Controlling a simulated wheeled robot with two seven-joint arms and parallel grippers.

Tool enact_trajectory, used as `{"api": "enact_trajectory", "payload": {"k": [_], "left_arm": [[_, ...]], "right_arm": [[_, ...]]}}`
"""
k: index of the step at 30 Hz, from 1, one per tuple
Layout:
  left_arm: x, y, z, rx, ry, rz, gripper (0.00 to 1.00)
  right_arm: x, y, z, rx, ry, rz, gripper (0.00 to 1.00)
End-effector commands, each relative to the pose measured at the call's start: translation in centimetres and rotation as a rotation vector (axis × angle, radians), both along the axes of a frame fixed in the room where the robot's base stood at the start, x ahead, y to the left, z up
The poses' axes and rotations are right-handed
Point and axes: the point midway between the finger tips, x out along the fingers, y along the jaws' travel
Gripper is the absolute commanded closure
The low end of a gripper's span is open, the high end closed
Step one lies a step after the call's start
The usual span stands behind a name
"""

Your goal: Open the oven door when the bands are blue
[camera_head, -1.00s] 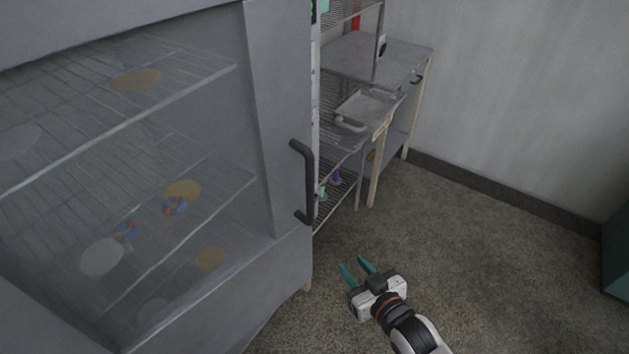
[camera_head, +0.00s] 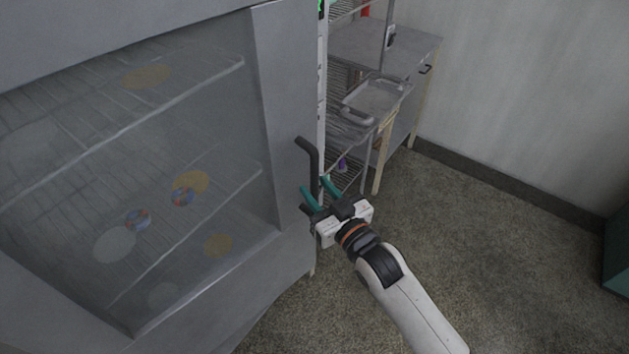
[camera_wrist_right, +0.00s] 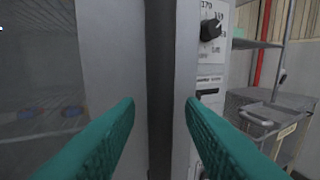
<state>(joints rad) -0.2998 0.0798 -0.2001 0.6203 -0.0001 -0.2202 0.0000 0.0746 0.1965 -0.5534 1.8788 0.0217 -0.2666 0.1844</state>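The oven door (camera_head: 262,110) is shut, with a large window on the left. Its dark vertical handle (camera_head: 314,163) is on the door's right edge and also shows in the wrist view (camera_wrist_right: 160,90). My right gripper (camera_head: 316,187) is open at the handle's lower part. In the wrist view its teal fingers (camera_wrist_right: 162,103) are apart, one on each side of the handle. I cannot tell whether they touch it. My left gripper is not in view.
A control panel with a black knob (camera_wrist_right: 211,28) is right of the handle. Beyond stand a wire rack and a metal table (camera_head: 385,50), with a metal tray (camera_head: 375,100). The floor (camera_head: 480,250) to the right is clear. A green box (camera_head: 617,255) is at the right edge.

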Motion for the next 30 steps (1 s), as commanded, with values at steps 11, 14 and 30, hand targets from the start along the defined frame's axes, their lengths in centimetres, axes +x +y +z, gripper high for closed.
{"api": "enact_trajectory", "payload": {"k": [11,14,30], "left_arm": [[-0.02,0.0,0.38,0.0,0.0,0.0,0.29],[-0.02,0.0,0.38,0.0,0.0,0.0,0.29],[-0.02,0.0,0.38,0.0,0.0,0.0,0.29]], "right_arm": [[1.39,0.89,-0.04,0.0,0.0,0.0,0.65],[1.37,0.88,-0.04,0.0,0.0,0.0,0.65],[1.36,0.94,-0.06,-0.001,0.001,0.0,1.0]]}}
